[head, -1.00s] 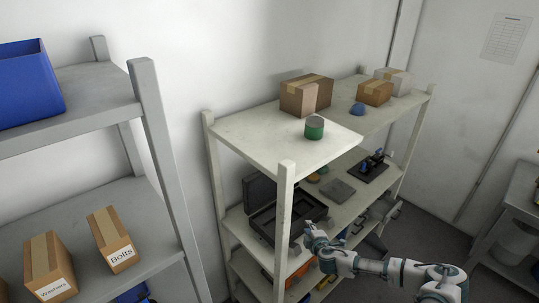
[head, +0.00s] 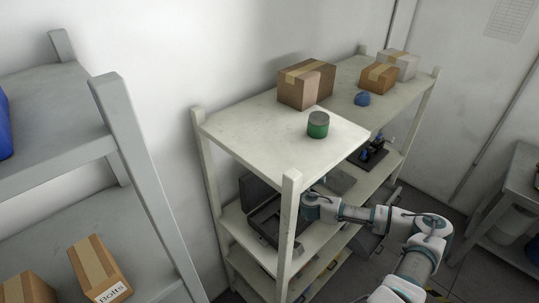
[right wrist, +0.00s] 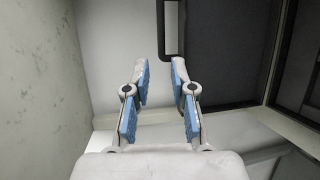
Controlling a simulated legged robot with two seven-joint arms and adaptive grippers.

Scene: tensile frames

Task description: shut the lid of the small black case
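The small black case (head: 266,226) stands on the middle shelf of the pale rack, partly behind the front post. Its lid (head: 257,190) is raised at the back, towards the wall. My right arm reaches in below the top shelf, and its hand is beside the case; its fingertips are hidden in the head view. In the right wrist view my right gripper (right wrist: 160,68) is open and empty, with a gap between its blue pads. Dark parts of the case (right wrist: 228,103) lie beyond and right of the fingers. I cannot tell contact. My left gripper is out of view.
The rack's post (head: 288,235) and top shelf (head: 255,138) closely frame the hand. A green can (head: 318,125), cardboard boxes (head: 306,85) and a blue object (head: 362,99) sit on the top shelf. A grey rack (head: 130,150) stands at left.

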